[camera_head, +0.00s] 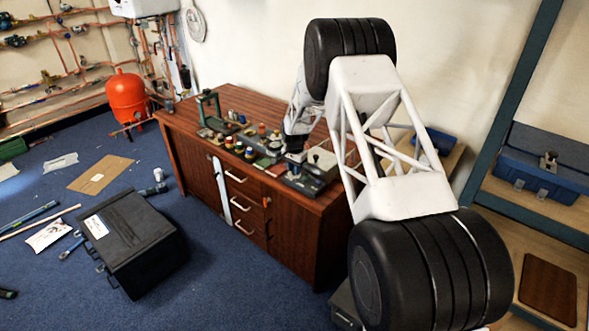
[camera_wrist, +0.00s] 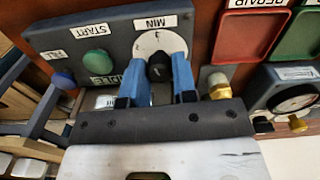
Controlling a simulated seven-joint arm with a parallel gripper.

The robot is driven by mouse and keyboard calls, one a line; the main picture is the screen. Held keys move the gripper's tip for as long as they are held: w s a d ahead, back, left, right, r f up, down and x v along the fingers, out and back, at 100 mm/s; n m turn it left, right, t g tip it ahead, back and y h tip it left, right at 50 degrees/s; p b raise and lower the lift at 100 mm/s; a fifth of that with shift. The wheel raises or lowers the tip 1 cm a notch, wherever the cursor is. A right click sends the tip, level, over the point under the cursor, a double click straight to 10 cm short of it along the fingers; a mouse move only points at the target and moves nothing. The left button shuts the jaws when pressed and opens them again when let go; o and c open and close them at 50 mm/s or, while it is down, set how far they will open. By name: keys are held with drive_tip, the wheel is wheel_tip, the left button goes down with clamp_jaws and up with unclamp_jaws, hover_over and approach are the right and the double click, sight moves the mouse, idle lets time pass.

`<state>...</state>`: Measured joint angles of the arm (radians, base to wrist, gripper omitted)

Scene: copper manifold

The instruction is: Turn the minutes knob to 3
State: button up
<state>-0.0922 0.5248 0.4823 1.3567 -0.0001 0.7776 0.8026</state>
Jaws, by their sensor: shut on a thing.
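The minutes knob (camera_wrist: 158,69) is a small black knob on a white round dial (camera_wrist: 149,46) with a MIN label, upside down in the wrist view. The dial sits on a dark grey panel (camera_wrist: 122,48). My gripper (camera_wrist: 160,63) has its two blue fingers on either side of the knob, shut on it. The number the knob points at is too small to read. In the head view my gripper (camera_head: 294,158) reaches down to the panel (camera_head: 303,184) at the right front of the wooden bench; the knob is hidden there.
The panel also has a green button (camera_wrist: 98,62) beside a START label and a blue button (camera_wrist: 64,78). A red tray (camera_wrist: 250,38), a green tray (camera_wrist: 302,36) and a round gauge (camera_wrist: 295,100) are close by. Jars and small parts crowd the bench (camera_head: 180,120).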

drive_tip(key=shift+m, duration=1.5)
drive_tip(key=o, duration=0.9)
drive_tip(key=shift+o, duration=0.2)
drive_tip(key=shift+r, duration=0.15)
drive_tip(key=shift+r, duration=3.8)
